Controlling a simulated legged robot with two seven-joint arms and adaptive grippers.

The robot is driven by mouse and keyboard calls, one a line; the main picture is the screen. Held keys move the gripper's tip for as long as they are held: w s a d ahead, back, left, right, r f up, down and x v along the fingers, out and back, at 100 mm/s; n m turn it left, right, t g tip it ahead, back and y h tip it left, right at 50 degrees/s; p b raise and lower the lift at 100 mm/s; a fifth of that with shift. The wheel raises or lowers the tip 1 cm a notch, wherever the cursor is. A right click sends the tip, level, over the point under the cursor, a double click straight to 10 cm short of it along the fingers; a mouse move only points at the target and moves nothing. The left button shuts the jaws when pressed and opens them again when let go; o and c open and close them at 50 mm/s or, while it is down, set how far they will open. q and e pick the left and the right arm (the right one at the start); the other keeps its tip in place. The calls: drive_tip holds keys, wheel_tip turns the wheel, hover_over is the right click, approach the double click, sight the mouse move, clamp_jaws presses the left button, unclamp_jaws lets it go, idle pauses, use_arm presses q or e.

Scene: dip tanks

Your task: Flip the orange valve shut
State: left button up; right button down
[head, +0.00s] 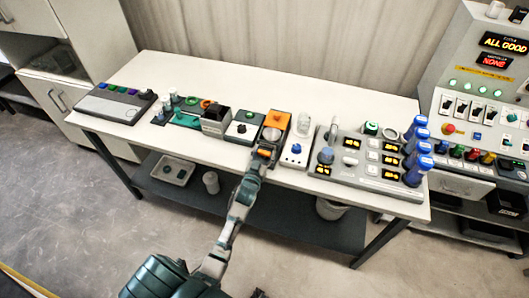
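An orange-topped unit (278,119) stands near the middle of the white table. A pale round part shows on its near half, and it looks like the valve of the task, though its handle is not clear at this size. My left gripper (266,151) is at the near side of this unit and covers its lower part. A small orange patch shows at the gripper's fingers. I cannot tell whether the fingers are apart or closed, or whether they touch the valve. My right gripper is not in view.
A grey panel (345,171) with yellow displays and blue-capped cylinders (416,128) stands farther right. The table's front strip is mostly clear.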

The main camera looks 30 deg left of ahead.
use_arm(q)
drive_tip(key=o, duration=0.4)
drive_tip(key=v, duration=1.2)
drive_tip(key=s+d+f+m+g+h, duration=0.1)
drive_tip(key=s+d+f+g, duration=0.2)
drive_tip(key=f, duration=0.7)
drive_tip(key=s+d+f+m+g+h, duration=0.1)
drive_tip(key=s+d+f+g, duration=0.15)
drive_tip(key=f, duration=0.75)
drive_tip(key=s+d+f+m+g+h, duration=0.1)
drive_tip(key=s+d+f+g, duration=0.2)
drive_tip(key=f, duration=0.8)
drive_tip(key=s+f+g, duration=0.2)
drive_tip(key=s+f, duration=0.4)
drive_tip(key=s, duration=0.2)
drive_tip(key=s+d+f+m+g, duration=0.1)
drive_tip(key=s+f+g, duration=0.2)
drive_tip(key=s+f, duration=0.3)
drive_tip(key=s+d+f+m+g+h, duration=0.1)
drive_tip(key=s+f, duration=0.5)
drive_tip(key=s, duration=0.6)
drive_tip(key=shift+s+d+f+g, duration=0.1)
drive_tip(key=shift+s+d+g, duration=0.15)
drive_tip(key=shift+g, duration=0.6)
